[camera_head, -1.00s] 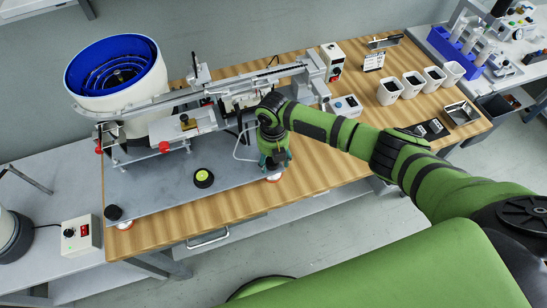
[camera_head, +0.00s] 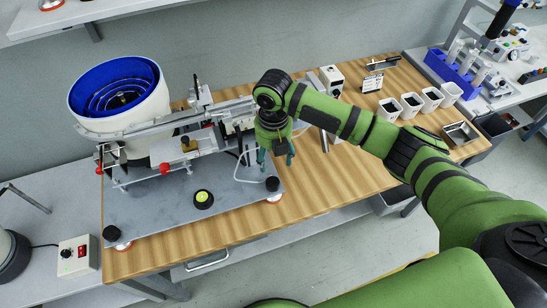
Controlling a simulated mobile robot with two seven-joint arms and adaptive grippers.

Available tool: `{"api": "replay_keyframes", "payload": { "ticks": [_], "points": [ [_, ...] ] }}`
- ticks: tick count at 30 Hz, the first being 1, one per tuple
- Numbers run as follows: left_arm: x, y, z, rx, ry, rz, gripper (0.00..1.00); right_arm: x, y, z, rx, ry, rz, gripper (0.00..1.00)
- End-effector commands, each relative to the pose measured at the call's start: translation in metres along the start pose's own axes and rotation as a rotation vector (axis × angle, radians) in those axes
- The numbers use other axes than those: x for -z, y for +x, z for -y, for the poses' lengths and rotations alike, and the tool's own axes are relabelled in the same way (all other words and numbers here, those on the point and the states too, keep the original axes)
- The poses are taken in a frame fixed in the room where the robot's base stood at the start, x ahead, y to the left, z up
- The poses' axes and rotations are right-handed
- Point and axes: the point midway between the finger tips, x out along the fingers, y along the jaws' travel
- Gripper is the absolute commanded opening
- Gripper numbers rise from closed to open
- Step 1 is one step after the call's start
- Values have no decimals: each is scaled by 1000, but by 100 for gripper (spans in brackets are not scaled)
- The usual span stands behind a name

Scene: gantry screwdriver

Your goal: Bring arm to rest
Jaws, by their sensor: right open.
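My right arm comes in from the right and reaches across the wooden workbench (camera_head: 346,173). My right gripper (camera_head: 276,160) hangs fingers down at its end, over the right edge of the grey machine plate (camera_head: 165,214). Its dark fingers are apart and nothing shows between them. Whether the fingertips touch the plate or bench cannot be told. The gantry screwdriver machine (camera_head: 200,140) stands left of the gripper and is partly hidden by the arm. My left gripper is not in view.
A feeder bowl with a blue inside (camera_head: 115,90) stands at the left. A yellow-topped black button (camera_head: 203,198) sits on the plate. Several white cups (camera_head: 411,103) and a small metal tray (camera_head: 460,134) stand at the right. The bench's front middle is clear.

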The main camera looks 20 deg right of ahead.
Motion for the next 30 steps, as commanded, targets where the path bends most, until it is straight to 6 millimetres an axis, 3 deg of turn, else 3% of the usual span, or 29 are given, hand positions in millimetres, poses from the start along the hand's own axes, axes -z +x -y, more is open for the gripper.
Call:
{"api": "replay_keyframes", "payload": {
  "ticks": [11,14,17,24,30],
  "points": [
    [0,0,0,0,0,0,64,0,1,0,-1,1,-1,64],
    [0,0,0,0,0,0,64,10,7,-3,-14,25,-7,64],
    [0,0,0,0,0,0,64,36,22,-10,-55,115,-28,64],
    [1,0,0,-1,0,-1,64,117,50,-21,-230,640,-127,64],
    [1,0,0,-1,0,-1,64,152,57,9,-325,1245,-212,64]
  ]
}}
